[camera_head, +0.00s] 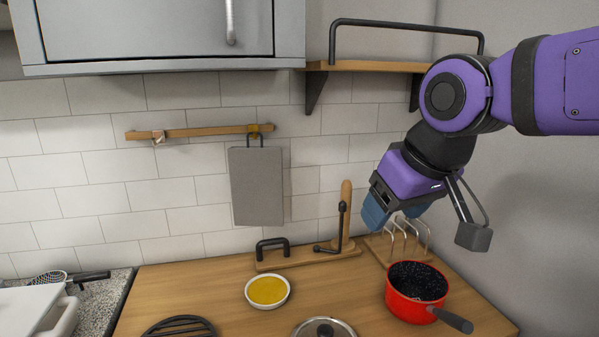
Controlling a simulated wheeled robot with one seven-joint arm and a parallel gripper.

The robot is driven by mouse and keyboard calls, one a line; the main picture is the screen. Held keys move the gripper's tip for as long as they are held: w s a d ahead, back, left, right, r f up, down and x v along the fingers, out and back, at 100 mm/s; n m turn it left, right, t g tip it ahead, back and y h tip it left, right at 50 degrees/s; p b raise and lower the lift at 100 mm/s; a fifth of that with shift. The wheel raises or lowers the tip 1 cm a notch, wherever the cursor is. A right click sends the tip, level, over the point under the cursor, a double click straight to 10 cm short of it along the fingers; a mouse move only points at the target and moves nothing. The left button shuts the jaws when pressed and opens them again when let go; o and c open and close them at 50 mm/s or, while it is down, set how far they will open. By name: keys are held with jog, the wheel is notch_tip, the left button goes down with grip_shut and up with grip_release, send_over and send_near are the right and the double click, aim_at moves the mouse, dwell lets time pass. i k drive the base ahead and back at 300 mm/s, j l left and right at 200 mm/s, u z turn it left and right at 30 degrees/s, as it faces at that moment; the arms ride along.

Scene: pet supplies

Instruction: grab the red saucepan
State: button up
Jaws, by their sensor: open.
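The red saucepan (407,306) stands upright on the wooden countertop at the lower right. Its inside is dark with pale specks, and its dark handle (453,320) points to the lower right. My gripper (424,226) is open and empty above the saucepan, apart from it. One fingertip is at the left and the other at the right, with a wide gap between them.
A wire rack on a wooden base (410,238) stands just behind the saucepan. A white bowl with yellow contents (267,291), a lid (324,329) and a black trivet (178,328) lie to the left. A wooden holder (318,255) stands near the tiled wall.

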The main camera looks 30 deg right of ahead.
aim_at(416, 293)
jog(key=j, duration=0.4)
jog(key=k+j+z, duration=0.1)
jog(key=j, duration=0.35)
jog(key=z, duration=1.8)
